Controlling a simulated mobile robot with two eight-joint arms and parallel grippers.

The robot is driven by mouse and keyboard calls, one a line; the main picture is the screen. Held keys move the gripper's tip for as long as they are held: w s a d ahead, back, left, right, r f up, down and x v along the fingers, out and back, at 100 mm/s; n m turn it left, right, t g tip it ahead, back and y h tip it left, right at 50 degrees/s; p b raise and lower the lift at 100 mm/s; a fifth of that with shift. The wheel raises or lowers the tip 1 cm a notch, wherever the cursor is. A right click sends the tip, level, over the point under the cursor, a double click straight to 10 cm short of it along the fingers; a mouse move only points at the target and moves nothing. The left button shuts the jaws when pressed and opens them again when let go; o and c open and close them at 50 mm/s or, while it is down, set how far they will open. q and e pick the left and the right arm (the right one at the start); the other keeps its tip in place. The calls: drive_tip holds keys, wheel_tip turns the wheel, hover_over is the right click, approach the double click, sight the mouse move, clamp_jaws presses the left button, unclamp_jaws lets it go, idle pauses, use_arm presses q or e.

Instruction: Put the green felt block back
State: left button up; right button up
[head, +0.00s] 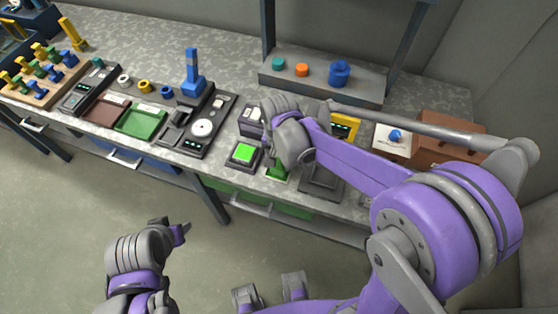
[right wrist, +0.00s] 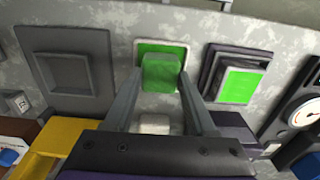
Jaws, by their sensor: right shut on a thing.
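The green felt block (right wrist: 160,72) is between the fingertips of my right gripper (right wrist: 157,86), which is shut on it. It is in front of a green square with a pale border (right wrist: 176,49) on the bench; I cannot tell whether they touch. In the head view my right gripper (head: 277,160) is over the bench's front part, and its wrist hides most of the spot. Some green (head: 278,173) shows below it. My left gripper (head: 181,233) is low at the left, away from the bench; its jaw opening is unclear.
A dark-framed unit with a bright green pad (right wrist: 237,86) stands right of the square in the wrist view, also in the head view (head: 243,153). A grey recessed tray (right wrist: 75,68) is on the other side. A yellow object (right wrist: 55,137) is near the gripper.

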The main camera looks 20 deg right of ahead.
sight(279, 164)
drive_tip(key=shift+f, duration=0.2)
drive_tip(key=o, duration=1.2)
drive_tip(key=shift+r, duration=0.3)
wheel_tip(279, 164, up, 11)
drive_tip(key=p, duration=0.1)
drive_tip(key=shift+s+d+f+n+t, duration=0.7)
drive_tip(key=shift+s+d+n+t, duration=0.35)
drive_tip(key=shift+s, duration=1.3)
drive_tip(key=shift+s+d+f+n+t, duration=0.75)
drive_tip(key=shift+s+d+n, duration=0.45)
drive_tip(key=shift+s, duration=1.15)
drive_tip(key=shift+s+d+f+n+t, duration=0.7)
drive_tip(key=shift+s+d+n+t, duration=0.3)
drive_tip(key=shift+s, duration=1.35)
